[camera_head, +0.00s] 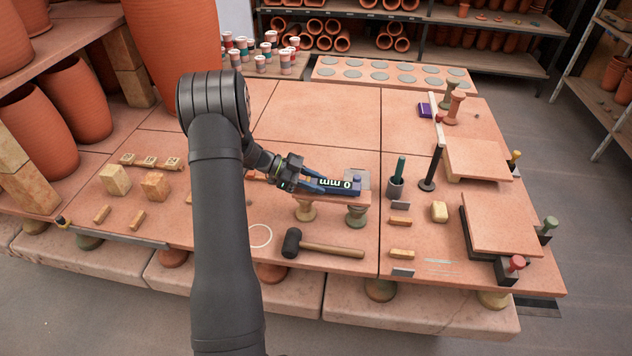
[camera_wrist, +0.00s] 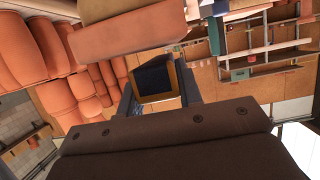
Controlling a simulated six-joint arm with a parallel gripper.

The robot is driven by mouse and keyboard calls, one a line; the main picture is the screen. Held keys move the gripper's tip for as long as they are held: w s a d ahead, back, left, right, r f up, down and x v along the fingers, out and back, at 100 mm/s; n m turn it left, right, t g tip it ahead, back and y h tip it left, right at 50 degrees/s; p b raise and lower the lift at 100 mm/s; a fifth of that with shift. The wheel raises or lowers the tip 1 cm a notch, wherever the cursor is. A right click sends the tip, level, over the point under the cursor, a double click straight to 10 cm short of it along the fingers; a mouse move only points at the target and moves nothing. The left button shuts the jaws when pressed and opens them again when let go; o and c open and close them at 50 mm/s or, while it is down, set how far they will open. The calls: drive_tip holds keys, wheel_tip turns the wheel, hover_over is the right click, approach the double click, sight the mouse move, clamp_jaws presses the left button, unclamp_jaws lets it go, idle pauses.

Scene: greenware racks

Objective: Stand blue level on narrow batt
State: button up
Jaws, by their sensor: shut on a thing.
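My gripper (camera_head: 350,187) reaches right from the end of my arm, low over the narrow batt. It is shut on the blue level (camera_head: 357,184), whose small blue end shows at the fingertips. In the wrist view the blue level (camera_wrist: 154,79) is a dark blue face with tan edges between my two fingers (camera_wrist: 158,98). The narrow batt (camera_head: 322,200) is a pinkish slab raised on short props. The fingers cover much of the level and part of the batt. I cannot tell whether the level touches the batt.
A black-headed mallet (camera_head: 325,248) and a pale ring (camera_head: 260,236) lie in front of the batt. A grey cup (camera_head: 395,188) with a green-handled tool and a black post (camera_head: 433,168) stand to the right. Wider raised batts (camera_head: 500,222) are further right.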

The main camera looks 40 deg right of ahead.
drive_tip(key=shift+f, duration=0.5)
drive_tip(key=o, duration=1.5)
drive_tip(key=shift+f, duration=0.1)
drive_tip(key=shift+w+a, duration=0.1)
drive_tip(key=shift+w, duration=0.05)
drive_tip(key=shift+v, duration=2.9)
drive_tip(key=x, duration=0.6)
drive_tip(key=shift+r, duration=0.25)
